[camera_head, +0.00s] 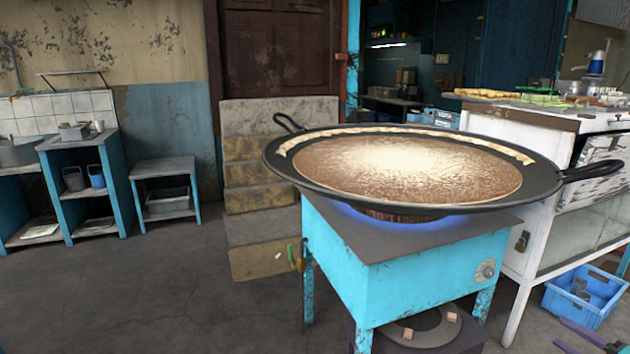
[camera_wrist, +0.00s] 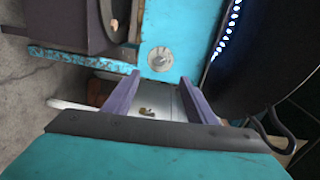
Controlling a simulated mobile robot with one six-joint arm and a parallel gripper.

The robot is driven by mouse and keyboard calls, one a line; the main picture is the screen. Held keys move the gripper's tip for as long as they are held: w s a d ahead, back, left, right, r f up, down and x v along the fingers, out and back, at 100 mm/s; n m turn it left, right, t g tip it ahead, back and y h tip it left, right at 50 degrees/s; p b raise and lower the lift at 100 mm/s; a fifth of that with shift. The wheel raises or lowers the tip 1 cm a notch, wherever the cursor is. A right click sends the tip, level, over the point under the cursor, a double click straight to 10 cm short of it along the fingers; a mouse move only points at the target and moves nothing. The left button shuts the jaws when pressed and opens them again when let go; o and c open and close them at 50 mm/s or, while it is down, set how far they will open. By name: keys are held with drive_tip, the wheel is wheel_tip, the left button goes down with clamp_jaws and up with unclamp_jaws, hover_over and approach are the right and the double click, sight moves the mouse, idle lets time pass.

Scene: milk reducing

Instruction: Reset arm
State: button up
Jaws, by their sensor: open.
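My gripper (camera_wrist: 159,79) shows two purple fingers spread apart in the wrist view, with nothing between them. Its fingers also show at the lower right edge of the head view (camera_head: 562,332), right of the stove and in front of the blue crate. The rest of my arm is outside that view. The fingers point toward the turquoise stove (camera_wrist: 152,22) and its round knob (camera_wrist: 160,59), apart from both.
A wide black pan (camera_head: 545,180) with brown liquid sits on the turquoise stove (camera_head: 420,277), over a blue flame. A white cabinet (camera_head: 515,122) and blue crate (camera_head: 573,307) stand at right. Steps (camera_head: 262,262) and small tables (camera_head: 165,166) stand behind. The left floor is clear.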

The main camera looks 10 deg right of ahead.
drive_tip(key=w+a+f+n+g+y+p, duration=0.1)
drive_tip(key=w+a+y+p, duration=0.2)
drive_tip(key=w+a, duration=0.6)
drive_tip(key=w+a+f+n+g+y+p, duration=0.1)
drive_tip(key=w+a+n+g+y+p, duration=0.15)
drive_tip(key=w+a, duration=0.65)
drive_tip(key=s+a+f+n+g+y+p, duration=0.1)
drive_tip(key=s+a+f+g+p, duration=0.2)
drive_tip(key=a, duration=1.2)
drive_tip(key=a+f+n+g+y+p, duration=0.2)
drive_tip(key=a+f+g+p, duration=0.15)
drive_tip(key=a, duration=1.15)
drive_tip(key=s+a+f+n+g+h+p, duration=0.2)
drive_tip(key=s+a+f+g+p, duration=0.25)
drive_tip(key=s+a, duration=0.55)
drive_tip(key=s+a+f+n+g+h+p, duration=0.1)
drive_tip(key=s+a+f+n+g+p, duration=0.3)
drive_tip(key=s+a, duration=0.6)
drive_tip(key=s+d+f+n+g+h+p, duration=0.1)
drive_tip(key=s+f+g+h, duration=0.1)
drive_tip(key=s, duration=0.4)
drive_tip(key=s+f+g+h, duration=0.2)
drive_tip(key=s+h, duration=0.1)
drive_tip(key=s, duration=0.3)
drive_tip(key=s+d+n+h, duration=0.1)
drive_tip(key=s+d+h, duration=0.2)
drive_tip(key=d, duration=0.6)
drive_tip(key=shift+s+f+h, duration=0.35)
drive_tip(key=shift+h, duration=0.3)
